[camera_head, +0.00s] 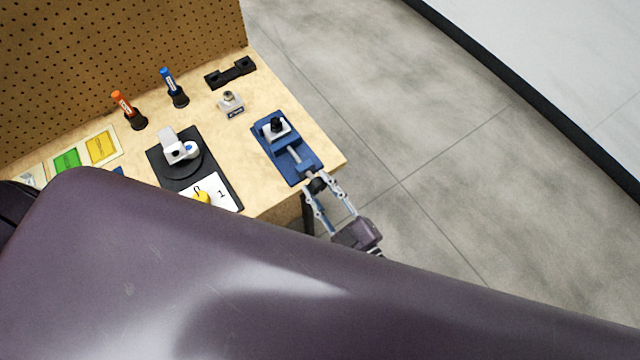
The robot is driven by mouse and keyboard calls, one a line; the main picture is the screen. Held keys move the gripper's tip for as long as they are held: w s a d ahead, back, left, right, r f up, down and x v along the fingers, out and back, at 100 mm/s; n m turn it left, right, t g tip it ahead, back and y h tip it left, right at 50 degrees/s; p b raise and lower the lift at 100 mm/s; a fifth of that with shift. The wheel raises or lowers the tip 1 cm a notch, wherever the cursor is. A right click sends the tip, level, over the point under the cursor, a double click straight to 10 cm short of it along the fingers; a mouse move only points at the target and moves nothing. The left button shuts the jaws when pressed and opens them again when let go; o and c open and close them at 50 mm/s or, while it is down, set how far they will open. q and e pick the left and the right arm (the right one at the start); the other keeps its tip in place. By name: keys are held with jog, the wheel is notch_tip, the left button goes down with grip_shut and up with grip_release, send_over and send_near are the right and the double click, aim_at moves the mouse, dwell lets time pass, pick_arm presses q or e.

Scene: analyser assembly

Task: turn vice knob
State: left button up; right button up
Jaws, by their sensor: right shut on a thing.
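The blue vice (304,161) sits at the right front corner of the wooden table. A white and black part (275,128) sits at its far end. The dark vice knob (317,186) is at the vice's near end, at the table's front edge. My right gripper (321,188) is shut on the knob, with its two light grey fingers on either side of it. The fingers partly hide the knob. My left gripper is not in view.
A black base with a white and grey device (180,147) stands left of the vice. A small grey block (231,104), a black holder (230,73), an orange marker (123,102) and a blue marker (169,80) stand farther back. A pegboard (120,60) closes the back. My own body covers the foreground.

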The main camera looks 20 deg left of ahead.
jog(key=m, duration=0.4)
jog(key=shift+m+p, duration=0.3)
jog(key=shift+p, duration=0.1)
jog(key=m, duration=0.3)
jog(key=shift+m, duration=0.3)
jog(key=m, duration=0.3)
jog(key=shift+s+f+m, duration=0.1)
jog(key=shift+m, duration=0.2)
jog(key=m, duration=0.3)
jog(key=shift+g, duration=0.3)
jog(key=m+b, duration=0.1)
jog(key=m, duration=0.3)
jog(key=shift+b, duration=0.35)
jog(key=m+b, duration=0.1)
jog(key=m, duration=0.2)
jog(key=shift+s+m+b, duration=0.1)
jog(key=shift+m+b, duration=0.2)
jog(key=shift+b, duration=0.1)
jog(key=m+b, duration=0.3)
jog(key=m, duration=0.2)
jog(key=shift+m+g+b, duration=0.3)
jog(key=shift+m+b, duration=0.7)
jog(key=shift+m, duration=0.1)
jog(key=shift+r+m, duration=0.2)
jog(key=shift+m, duration=0.1)
